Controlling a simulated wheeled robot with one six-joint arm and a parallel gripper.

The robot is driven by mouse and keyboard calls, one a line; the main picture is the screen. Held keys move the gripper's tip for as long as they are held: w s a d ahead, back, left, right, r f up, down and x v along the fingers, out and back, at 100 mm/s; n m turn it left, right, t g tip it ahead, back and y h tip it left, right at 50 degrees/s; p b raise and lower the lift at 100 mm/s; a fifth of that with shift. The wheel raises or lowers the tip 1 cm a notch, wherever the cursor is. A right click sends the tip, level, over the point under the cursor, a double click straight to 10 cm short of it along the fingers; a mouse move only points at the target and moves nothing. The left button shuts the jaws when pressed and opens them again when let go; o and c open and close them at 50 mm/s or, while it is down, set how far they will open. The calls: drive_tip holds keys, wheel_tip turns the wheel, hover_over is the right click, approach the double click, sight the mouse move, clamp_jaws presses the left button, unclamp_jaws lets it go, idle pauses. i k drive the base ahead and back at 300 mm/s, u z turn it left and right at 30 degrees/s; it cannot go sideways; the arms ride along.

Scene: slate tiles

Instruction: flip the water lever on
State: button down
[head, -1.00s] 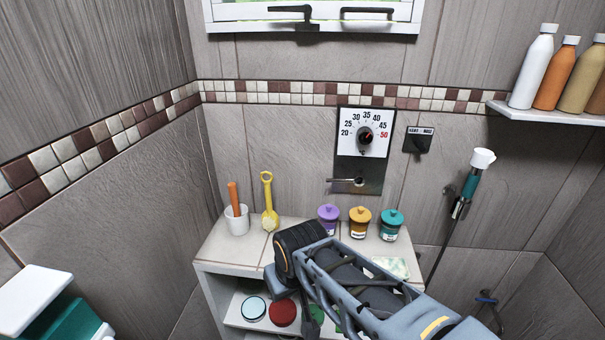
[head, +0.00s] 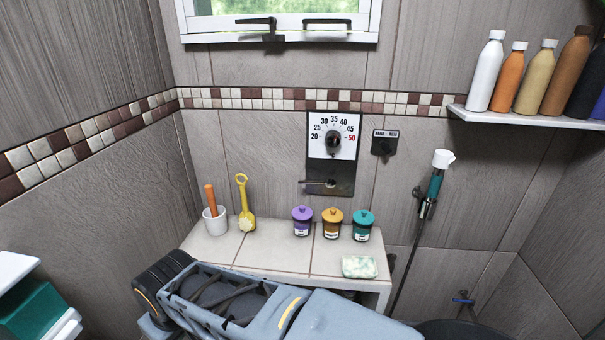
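A short metal lever (head: 318,182) sticks out to the left, about level, on the dark lower part of a wall plate. Above it on the same plate is a round temperature dial (head: 333,143) with numbers from 20 to 50. My arm crosses the bottom of the head view, in front of the shelf and below the plate. My gripper is not in view, and nothing of mine touches the lever.
A tiled ledge (head: 212,252) holds a cup, a yellow scoop, three lidded jars and a sponge (head: 359,267). Right of the plate are a selector switch (head: 384,143), a hand shower (head: 434,187) and a blue-handled valve (head: 462,299). Bottles stand on a shelf (head: 528,122) upper right.

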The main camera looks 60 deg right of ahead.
sight(330, 182)
drive_tip(key=z, duration=0.05)
drive_tip(key=k, duration=0.75)
drive_tip(key=z, duration=0.7)
drive_tip(key=i, duration=0.5)
